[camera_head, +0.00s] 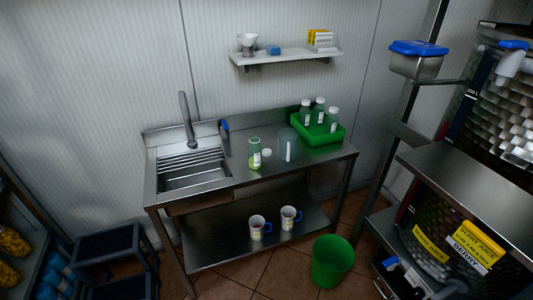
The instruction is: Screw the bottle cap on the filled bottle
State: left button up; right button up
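An open-looking clear bottle (254,154) with a white label and yellow-green liquid low in it stands upright on the steel counter (225,175), right of the sink. A small pale round piece that looks like the bottle cap (267,153) lies on the counter just right of the bottle, apart from its mouth. A larger clear container (288,147) with a white stripe stands to the right. A green crate (319,141) on the counter's right end holds three upright bottles (319,110) with pale tops. Neither of my grippers shows in this view.
The sink (190,172) with a tall faucet (187,120) takes the counter's left side. A blue-topped item (224,128) stands behind. Two mugs (257,228) sit on the lower shelf. A green bin (332,260) is on the floor. Steel shelving (470,190) stands at right, stools (105,243) at left.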

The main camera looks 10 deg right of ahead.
aim_at(255, 152)
jog(key=k, duration=0.65)
jog(key=z, duration=0.55)
jog(key=i, duration=1.3)
jog(key=u, duration=0.85)
jog(key=i, duration=0.55)
jog(key=u, duration=0.7)
